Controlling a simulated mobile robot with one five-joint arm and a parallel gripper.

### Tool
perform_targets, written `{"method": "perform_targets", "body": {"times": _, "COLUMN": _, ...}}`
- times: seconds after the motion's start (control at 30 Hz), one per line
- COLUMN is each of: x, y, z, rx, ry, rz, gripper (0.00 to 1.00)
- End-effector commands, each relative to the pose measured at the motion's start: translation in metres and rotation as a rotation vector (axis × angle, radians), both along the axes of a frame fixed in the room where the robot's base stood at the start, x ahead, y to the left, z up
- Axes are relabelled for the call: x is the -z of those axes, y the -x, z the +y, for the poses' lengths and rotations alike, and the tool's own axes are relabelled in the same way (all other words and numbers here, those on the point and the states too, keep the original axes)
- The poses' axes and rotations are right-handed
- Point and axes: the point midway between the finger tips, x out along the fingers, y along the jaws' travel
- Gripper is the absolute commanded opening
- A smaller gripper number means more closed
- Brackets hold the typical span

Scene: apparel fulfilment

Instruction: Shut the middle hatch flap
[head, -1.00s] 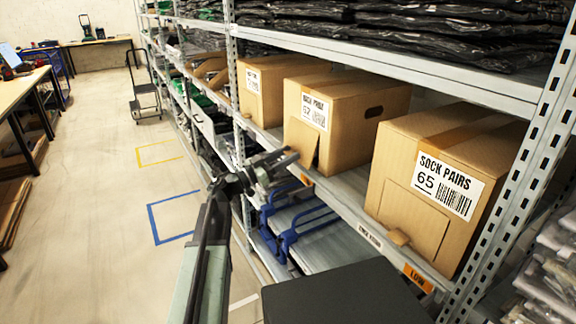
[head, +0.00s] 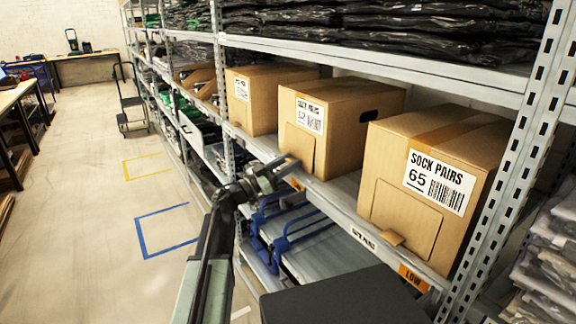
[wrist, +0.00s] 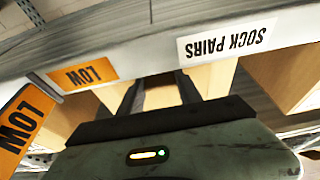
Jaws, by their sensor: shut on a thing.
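The middle carton (head: 350,125) stands on the shelf, with a "SOCK PAIRS" label on its front. Its hatch flap (head: 301,150) hangs below the label and lies flush or nearly flush with the front; a small remaining gap cannot be ruled out. My gripper (head: 287,164) is at the flap's lower edge. In the wrist view my gripper (wrist: 160,98) has a cardboard-coloured piece, the flap's tab (wrist: 161,91), between its fingers. The jaws hide the tab in the head view.
Cartons stand on both sides, one on the left (head: 262,98) and one on the right (head: 440,165) with its flap flat. The shelf edge carries an orange "LOW" tag (wrist: 84,73) and a white label (wrist: 229,43). Blue frames (head: 280,235) stand below. The aisle floor (head: 95,240) is open.

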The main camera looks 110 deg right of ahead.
Motion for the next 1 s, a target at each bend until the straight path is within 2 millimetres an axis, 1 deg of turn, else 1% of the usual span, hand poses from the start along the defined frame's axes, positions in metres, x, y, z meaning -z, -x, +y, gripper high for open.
{"method": "perform_targets", "body": {"times": 0.03, "x": 0.0034, "y": 0.0005, "z": -0.0013, "rx": -0.005, "ry": 0.002, "rz": -0.012, "gripper": 0.0}}
{"method": "perform_targets", "body": {"times": 0.57, "x": 0.0035, "y": -0.0007, "z": -0.0025, "rx": -0.008, "ry": 0.0, "rz": -0.012, "gripper": 0.0}}
{"method": "perform_targets", "body": {"times": 0.6, "x": 0.0035, "y": -0.0009, "z": -0.0026, "rx": -0.008, "ry": 0.0, "rz": -0.012, "gripper": 0.47}}
{"method": "perform_targets", "body": {"times": 0.67, "x": 0.0034, "y": -0.001, "z": -0.0026, "rx": -0.008, "ry": 0.0, "rz": -0.012, "gripper": 0.63}}
{"method": "perform_targets", "body": {"times": 1.0, "x": 0.0025, "y": -0.0023, "z": -0.0014, "rx": -0.006, "ry": 0.0, "rz": -0.007, "gripper": 0.64}}
